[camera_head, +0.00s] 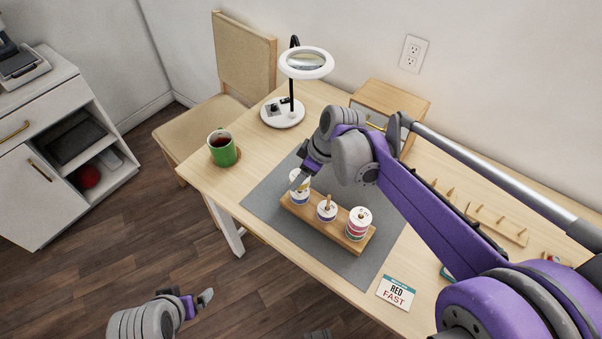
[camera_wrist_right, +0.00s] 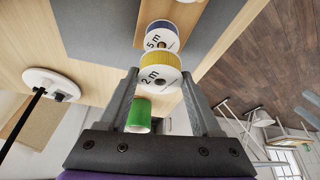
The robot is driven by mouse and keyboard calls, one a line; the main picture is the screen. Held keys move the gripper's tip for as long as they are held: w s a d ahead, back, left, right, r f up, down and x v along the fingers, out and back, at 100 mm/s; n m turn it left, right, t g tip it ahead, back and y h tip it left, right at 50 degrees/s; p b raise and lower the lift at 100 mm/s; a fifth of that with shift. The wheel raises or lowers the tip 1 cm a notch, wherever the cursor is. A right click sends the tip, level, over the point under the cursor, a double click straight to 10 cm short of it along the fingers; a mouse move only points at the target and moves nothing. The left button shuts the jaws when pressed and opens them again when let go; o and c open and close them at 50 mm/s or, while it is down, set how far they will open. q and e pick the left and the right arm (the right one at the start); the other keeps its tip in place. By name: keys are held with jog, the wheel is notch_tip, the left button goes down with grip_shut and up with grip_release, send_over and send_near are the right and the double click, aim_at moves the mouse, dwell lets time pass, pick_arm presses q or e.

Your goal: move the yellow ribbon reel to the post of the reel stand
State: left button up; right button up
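The reel stand (camera_head: 345,238) is a wooden bar on the grey mat. Its middle post shows above a white-and-purple reel (camera_head: 326,211); a red-and-green stack (camera_head: 358,224) stands at the right end. At the left end is a blue reel (camera_head: 299,200), labelled 5 m in the right wrist view (camera_wrist_right: 161,36). The yellow ribbon reel (camera_wrist_right: 160,69), labelled 2 m, is between my right fingertips, which appear to touch both its sides. My right gripper (camera_head: 302,178) is above the left end. My left gripper (camera_head: 204,300) is low, off the table; its finger gap is unclear.
A green mug (camera_head: 222,148) and a ring lamp (camera_head: 283,114) stand at the table's left and back. A small drawer box (camera_head: 395,98) is behind my right arm. A pegged rack (camera_head: 497,224) and a RED FAST card (camera_head: 396,292) lie right. The grey mat's (camera_head: 262,198) left part is clear.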

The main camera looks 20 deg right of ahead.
jog(key=o, duration=0.5)
jog(key=p+v, duration=0.1)
jog(key=v, duration=0.9)
jog(key=shift+r, duration=0.4)
jog(key=shift+s, duration=0.15)
jog(key=s+f+m+t+h+p, duration=0.1)
jog(key=s+f+m, duration=0.1)
jog(key=s, duration=0.4)
jog(key=s+d+f+m+h+p, duration=0.1)
jog(key=s+f+m+p, duration=0.1)
jog(key=s+m, duration=0.2)
jog(key=s+f+m+t+h+p, duration=0.1)
jog(key=s+f+m+p, duration=0.1)
jog(key=s+m, duration=0.2)
jog(key=s, duration=0.3)
jog(key=shift+s+d+f+t+h, duration=0.2)
jog(key=shift+s+f+t+h, duration=0.1)
jog(key=shift+s+f, duration=0.1)
